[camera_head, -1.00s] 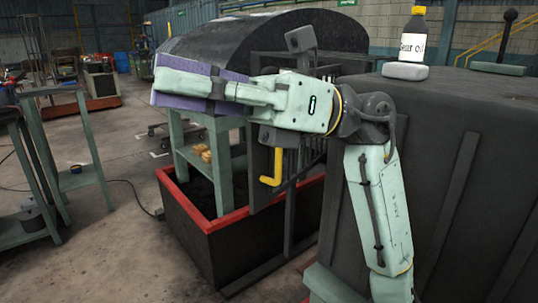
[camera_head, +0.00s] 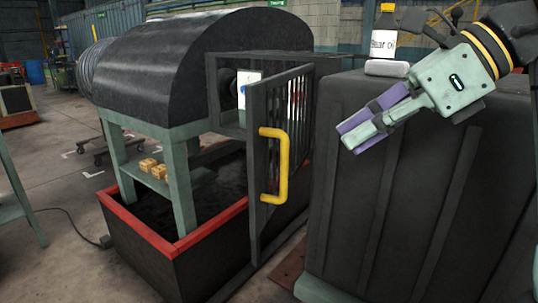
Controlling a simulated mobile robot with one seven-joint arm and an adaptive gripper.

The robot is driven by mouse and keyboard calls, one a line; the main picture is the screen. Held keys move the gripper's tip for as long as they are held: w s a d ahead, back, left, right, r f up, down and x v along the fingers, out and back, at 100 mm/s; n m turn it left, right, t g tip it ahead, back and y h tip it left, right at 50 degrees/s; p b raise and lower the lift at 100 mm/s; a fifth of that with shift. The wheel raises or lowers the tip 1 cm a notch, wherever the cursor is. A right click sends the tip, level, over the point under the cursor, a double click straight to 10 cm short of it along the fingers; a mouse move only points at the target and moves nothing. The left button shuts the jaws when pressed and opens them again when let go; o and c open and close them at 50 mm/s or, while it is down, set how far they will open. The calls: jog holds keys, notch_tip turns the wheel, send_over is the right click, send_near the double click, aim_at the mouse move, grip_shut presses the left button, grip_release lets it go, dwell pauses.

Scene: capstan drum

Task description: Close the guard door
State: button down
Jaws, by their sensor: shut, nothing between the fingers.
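The guard door (camera_head: 292,148) is a dark barred panel with a yellow handle (camera_head: 274,166) on its front. It stands swung out at an angle from the dark guard housing (camera_head: 226,95), beside the big black drum cover (camera_head: 170,65). An opening shows between the door and the housing. My gripper (camera_head: 346,137) is to the right of the door, with purple finger pads closed together and nothing held. It appears apart from the handle, in front of the dark cabinet.
A large dark cabinet (camera_head: 398,175) fills the right, with an oil bottle (camera_head: 384,35) and a pale block (camera_head: 387,68) on top. A red-rimmed tray (camera_head: 190,241) lies below the drum. Small yellow blocks (camera_head: 148,165) sit on a shelf.

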aim_at(284, 165)
jog(key=x, duration=0.4)
jog(key=r+p+x, duration=0.1)
jog(key=x, duration=0.3)
jog(key=a+p+x, duration=0.1)
jog(key=x, duration=0.3)
jog(key=shift+w+r, duration=0.15)
jog(key=shift+r, duration=0.1)
jog(key=shift+w+a+f, duration=0.1)
jog(key=shift+w+a, duration=0.15)
jog(key=shift+a, duration=0.3)
